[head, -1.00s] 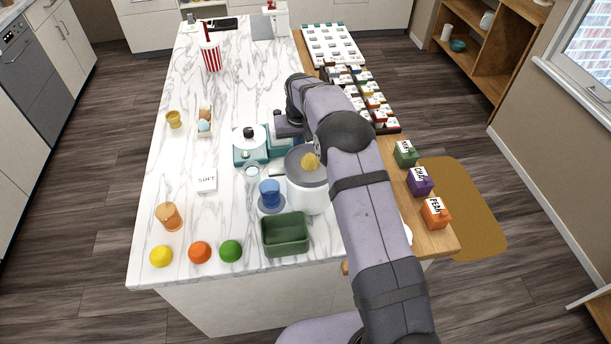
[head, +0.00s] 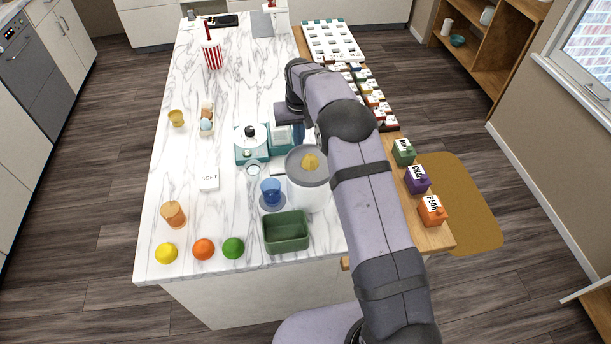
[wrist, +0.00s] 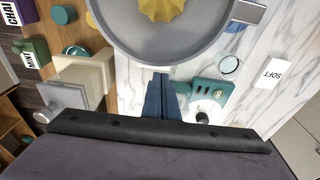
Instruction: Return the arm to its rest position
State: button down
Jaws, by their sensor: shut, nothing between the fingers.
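My gripper (wrist: 160,80) shows in the wrist view as two blue-grey fingers closed together with nothing between them. It is above the counter, near the white juicer (wrist: 105,18) with its yellow cone (wrist: 155,8). In the head view my arm reaches over the right side of the marble counter (head: 185,85), bent at the elbow.
Labelled cartons, including an orange one (head: 432,211), line the wooden strip at right. A striped cup (head: 212,54) stands farther back.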

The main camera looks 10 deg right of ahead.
jog(key=s+d+m+t+y+b, duration=0.1)
jog(key=s+d+m+t+b, duration=0.45)
jog(key=d+m, duration=0.9)
jog(key=s+a+r+n+g+p, duration=0.1)
jog(key=s+n, duration=0.4)
jog(key=s, duration=0.5)
jog(key=s+a+r+n+g+p, duration=0.1)
jog(key=s+a+n+g, duration=0.3)
jog(key=s, duration=0.7)
jog(key=s+a+r+n+g+h+p, duration=0.1)
jog(key=s+a+n, duration=0.4)
jog(key=s, duration=0.6)
jog(key=shift+r+n+g, duration=0.15)
jog(key=shift+n+g, duration=0.2)
jog(key=shift+g, duration=0.3)
